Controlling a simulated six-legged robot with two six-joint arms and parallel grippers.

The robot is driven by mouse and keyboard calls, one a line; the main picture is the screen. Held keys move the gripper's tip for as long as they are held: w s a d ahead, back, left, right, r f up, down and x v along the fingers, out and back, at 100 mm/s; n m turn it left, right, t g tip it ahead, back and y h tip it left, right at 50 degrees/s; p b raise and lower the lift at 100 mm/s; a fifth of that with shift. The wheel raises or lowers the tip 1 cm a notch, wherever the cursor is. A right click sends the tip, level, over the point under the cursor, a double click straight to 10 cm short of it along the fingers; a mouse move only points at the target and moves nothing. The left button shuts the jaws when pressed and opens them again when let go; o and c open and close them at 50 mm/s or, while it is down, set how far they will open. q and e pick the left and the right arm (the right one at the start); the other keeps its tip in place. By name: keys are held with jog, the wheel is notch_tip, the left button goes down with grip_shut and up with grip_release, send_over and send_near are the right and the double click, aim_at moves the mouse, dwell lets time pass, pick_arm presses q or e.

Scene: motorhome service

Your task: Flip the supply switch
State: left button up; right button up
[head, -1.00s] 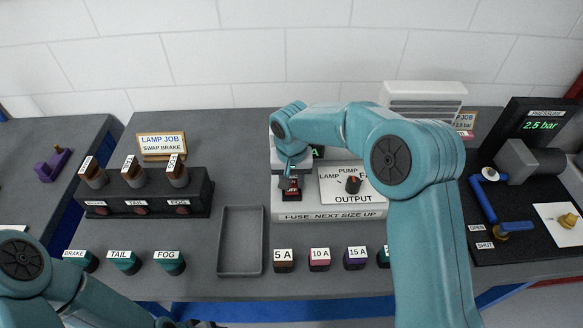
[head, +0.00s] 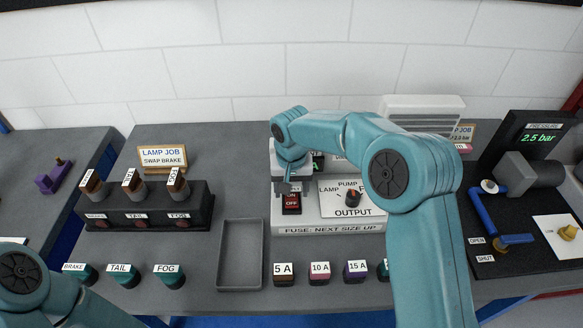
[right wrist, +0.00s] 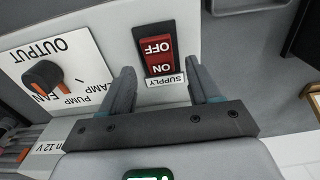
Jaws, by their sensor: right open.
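The supply switch is a red rocker marked ON and OFF (head: 291,201) on the front left of the grey supply unit (head: 330,227). In the right wrist view the rocker (right wrist: 158,57) sits in a black frame beside a SUPPLY label (right wrist: 165,80). I cannot tell which half is pressed in. My right gripper (head: 285,187) is just above and behind the switch in the head view. In the right wrist view its open, empty fingers (right wrist: 160,70) lie either side of the switch, apart from it. My left gripper is out of view; only its arm shows.
The OUTPUT selector knob (head: 353,198) is right of the switch. An empty grey tray (head: 241,289) and several fuse blocks, including 5 A (head: 284,275), lie in front.

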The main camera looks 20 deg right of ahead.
aim_at(292, 199)
notch_tip(292, 199, up, 15)
jog(key=b, duration=0.1)
jog(key=shift+s+f, duration=0.2)
jog(key=shift+s, duration=0.05)
jog(key=shift+a, duration=0.1)
